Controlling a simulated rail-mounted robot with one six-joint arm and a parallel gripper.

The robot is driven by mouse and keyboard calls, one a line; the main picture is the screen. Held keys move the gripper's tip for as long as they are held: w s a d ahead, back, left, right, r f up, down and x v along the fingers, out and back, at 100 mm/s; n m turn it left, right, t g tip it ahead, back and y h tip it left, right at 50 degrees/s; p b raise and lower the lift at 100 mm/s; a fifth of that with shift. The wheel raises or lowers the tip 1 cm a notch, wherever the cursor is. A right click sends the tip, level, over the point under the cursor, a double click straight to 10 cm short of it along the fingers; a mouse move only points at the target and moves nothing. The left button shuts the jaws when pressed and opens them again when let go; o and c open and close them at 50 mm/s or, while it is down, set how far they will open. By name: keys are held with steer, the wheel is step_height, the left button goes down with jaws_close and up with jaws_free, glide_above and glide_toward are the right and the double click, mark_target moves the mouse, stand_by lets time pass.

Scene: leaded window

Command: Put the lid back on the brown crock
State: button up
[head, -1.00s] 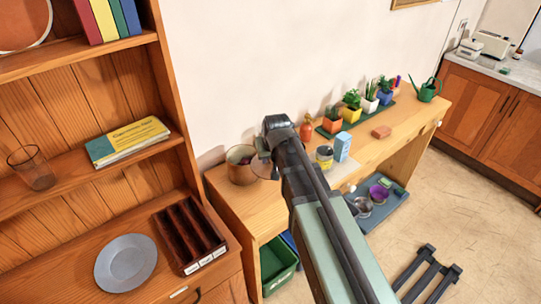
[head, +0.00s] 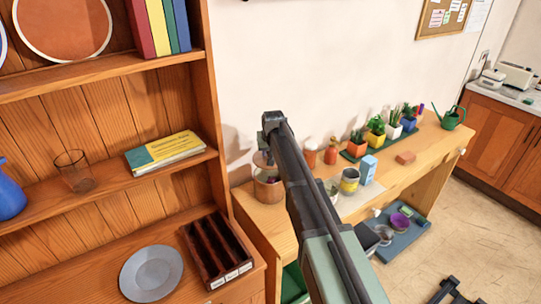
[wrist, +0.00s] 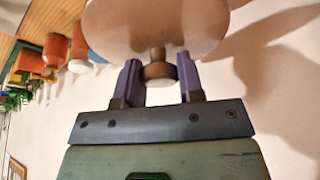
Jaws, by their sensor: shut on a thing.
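The brown crock (head: 268,189) stands at the left end of the wooden bench, against the wall. My gripper (wrist: 158,62) is shut on the knob of the lid in the wrist view, one purple finger on each side. The lid (wrist: 155,22) is a pale, round disc that runs out of the top of that view. In the head view the lid (head: 262,159) shows just above the crock's mouth, apparently apart from it. My arm hides the gripper's fingers and part of the crock's right side there.
A wooden shelf unit (head: 222,110) stands close left of the crock.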

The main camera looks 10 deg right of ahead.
step_height(320, 180, down, 6)
steer(key=b, duration=0.6)
steer(key=shift+f, duration=0.15)
steer(key=shift+f, duration=0.15)
stand_by(1.2)
steer(key=o, duration=1.6)
step_height(320, 180, up, 7)
steer(key=p, duration=0.7)
steer(key=shift+c, duration=0.3)
